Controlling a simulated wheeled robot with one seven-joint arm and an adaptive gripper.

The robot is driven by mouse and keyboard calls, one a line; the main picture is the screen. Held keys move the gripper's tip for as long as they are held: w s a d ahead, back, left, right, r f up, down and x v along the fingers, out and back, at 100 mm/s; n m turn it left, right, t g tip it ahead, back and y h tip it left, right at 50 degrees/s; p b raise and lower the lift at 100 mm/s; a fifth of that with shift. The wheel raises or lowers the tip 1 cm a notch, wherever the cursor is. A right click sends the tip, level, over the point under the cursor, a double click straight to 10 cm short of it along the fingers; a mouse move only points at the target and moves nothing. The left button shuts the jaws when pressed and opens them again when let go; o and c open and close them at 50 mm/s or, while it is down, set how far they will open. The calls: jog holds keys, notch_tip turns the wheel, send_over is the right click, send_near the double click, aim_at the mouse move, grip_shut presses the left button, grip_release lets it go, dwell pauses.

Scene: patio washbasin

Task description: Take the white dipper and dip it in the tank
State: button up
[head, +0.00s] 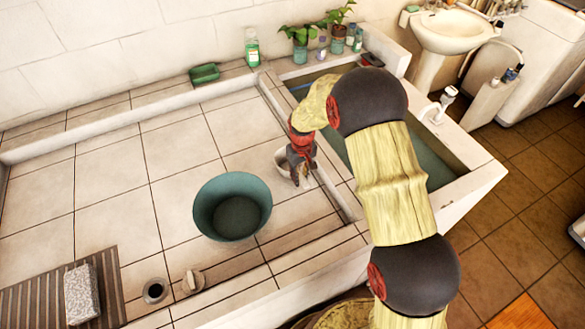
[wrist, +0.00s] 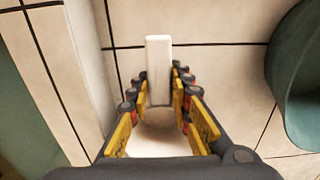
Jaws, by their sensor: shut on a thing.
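The white dipper (head: 283,160) is at the right side of the tiled basin floor, beside the tank wall, partly hidden by my gripper (head: 301,174). In the wrist view my gripper (wrist: 160,88) has its fingers on either side of the dipper's pale upright part (wrist: 158,60) and is shut on it. A rounded white part shows lower between the fingers. I cannot tell whether the dipper touches the tiles. The tank (head: 430,163) lies just right of the gripper, with dark greenish water inside, partly covered by my arm.
A green basin (head: 233,207) stands left of the gripper, close by; it also shows in the wrist view (wrist: 300,85). A low tiled ledge (head: 325,185) separates floor and tank. Potted plants (head: 300,45) and a green bottle (head: 252,48) stand behind. A tap (head: 445,104) rises at the tank's right edge.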

grip_shut()
jog(key=shift+r, duration=0.1)
jog(key=shift+r, duration=0.5)
notch_tip(320, 180, up, 2)
jog(key=shift+r+p, duration=0.25)
jog(key=shift+p, duration=0.5)
jog(key=s+a+r+p, duration=0.3)
jog(key=s+a+r, duration=0.3)
jog(key=a+r, duration=0.3)
jog(key=a, duration=0.3)
jog(key=shift+a+r, duration=0.2)
jog(key=shift+a, duration=0.2)
jog(key=shift+w+d, duration=0.1)
jog(key=shift+d, duration=0.05)
